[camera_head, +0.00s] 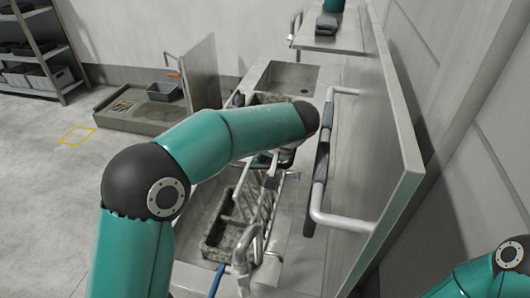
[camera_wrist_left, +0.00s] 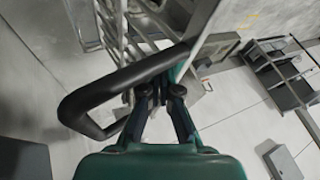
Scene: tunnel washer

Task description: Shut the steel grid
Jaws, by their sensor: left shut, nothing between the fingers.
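The steel grid (camera_head: 267,208) is a frame of thin light bars. It stands raised and tilted over the sink-like trough, partly hidden behind my left arm and gripper. In the left wrist view, pale bars (camera_wrist_left: 116,32) that look like the grid show at the top, beyond the fingers. My left gripper (camera_head: 270,181) is shut and empty at the upper part of the grid; I cannot tell whether it touches. Its closed fingers (camera_wrist_left: 160,93) show in the wrist view next to a thick black handle (camera_wrist_left: 118,88). My right gripper is not in view.
A tall raised panel (camera_head: 375,130) with a black-gripped bar handle (camera_head: 322,160) stands right of the grid. A curved metal tap (camera_head: 240,258) is at the trough's near end. A shelf rack (camera_head: 40,50) stands far left. The floor at left is mostly clear.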

